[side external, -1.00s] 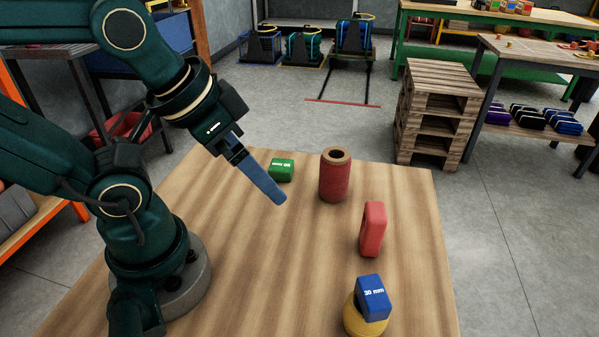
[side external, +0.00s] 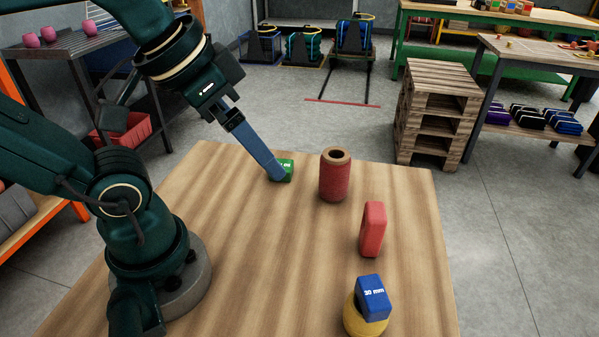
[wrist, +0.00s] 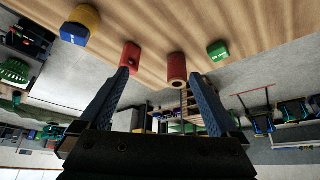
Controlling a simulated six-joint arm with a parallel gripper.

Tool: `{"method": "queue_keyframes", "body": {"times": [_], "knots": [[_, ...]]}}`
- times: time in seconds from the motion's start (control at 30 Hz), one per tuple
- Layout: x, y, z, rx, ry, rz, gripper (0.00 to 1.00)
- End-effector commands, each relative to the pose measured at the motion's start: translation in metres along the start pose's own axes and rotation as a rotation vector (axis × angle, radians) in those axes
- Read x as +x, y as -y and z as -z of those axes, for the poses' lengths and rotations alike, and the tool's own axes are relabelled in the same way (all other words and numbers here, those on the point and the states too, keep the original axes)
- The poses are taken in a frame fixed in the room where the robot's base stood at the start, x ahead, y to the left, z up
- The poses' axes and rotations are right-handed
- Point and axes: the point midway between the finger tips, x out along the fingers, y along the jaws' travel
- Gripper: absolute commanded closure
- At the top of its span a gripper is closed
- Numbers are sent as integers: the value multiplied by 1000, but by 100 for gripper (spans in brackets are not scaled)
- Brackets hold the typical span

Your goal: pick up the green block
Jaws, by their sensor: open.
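The green block (side external: 287,169) lies on the wooden table near its far edge, partly hidden behind my finger in the side view. It also shows in the wrist view (wrist: 217,51), up and to the right of the right finger's tip, outside the gap between the fingers. My gripper (side external: 279,176) points down and to the right, its blue fingers overlapping the block's left part in the side view. I cannot tell whether they touch it. In the wrist view my gripper (wrist: 159,74) is open, with nothing held between its fingers.
A red spool (side external: 333,176) stands close to the right of the green block. A red block (side external: 373,229) stands nearer on the right. A blue block (side external: 373,298) rests on a yellow round piece (side external: 354,321) at the front right. The table's left and middle are clear.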

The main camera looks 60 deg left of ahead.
Motion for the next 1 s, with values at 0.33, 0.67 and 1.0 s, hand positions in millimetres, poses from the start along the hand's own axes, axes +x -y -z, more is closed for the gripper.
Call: {"method": "queue_keyframes", "body": {"times": [0.33,0.67,1.0], "knots": [[20,64,-2,641,197,291,3],[34,130,38,1612,543,610,3],[39,138,91,2263,820,802,3]]}}
